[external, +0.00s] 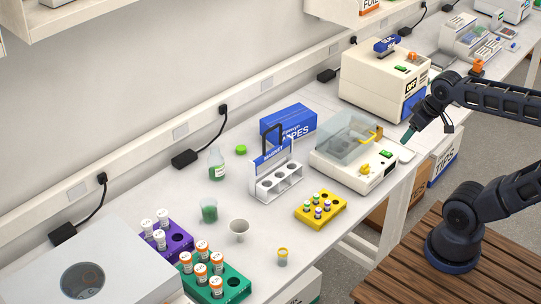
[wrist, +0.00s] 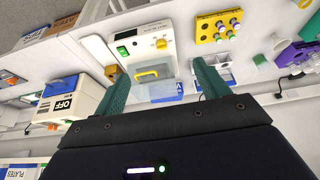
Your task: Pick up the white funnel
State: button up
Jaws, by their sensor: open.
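A small white, wide-mouthed vessel (external: 239,226), which looks like the white funnel, stands on the bench left of the yellow rack. A small white shape in the wrist view (wrist: 277,41), near the right edge, is probably the same thing. My gripper (external: 407,137) is well to its right, raised near the bench's front edge between two white machines. In the wrist view my gripper (wrist: 156,67) has its two green fingers wide apart, with nothing held between them.
A yellow vial rack (external: 321,209), a white magnet rack (external: 275,184) and a clear-lidded machine (external: 345,160) stand between my gripper and the vessel. A green-filled beaker (external: 209,211) and a yellow-topped jar (external: 282,257) stand close to it. Purple and green tube racks (external: 237,270) are left.

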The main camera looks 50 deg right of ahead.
jog(key=shift+o, duration=0.7)
jog(key=w+a+r+n+g, duration=0.1)
jog(key=w+a+n, duration=0.25)
jog(key=w, duration=0.25)
jog(key=w+a+r+n, duration=0.2)
jog(key=w+a, duration=0.3)
jog(key=w, duration=0.2)
jog(key=n+g, duration=0.4)
jog(key=n, duration=0.8)
send_over(240, 239)
notch_tip(240, 239, down, 19)
jog(key=f, duration=0.9)
jog(key=shift+w+d+f, duration=0.3)
jog(key=shift+d+f, duration=0.05)
jog(key=shift+f, duration=0.05)
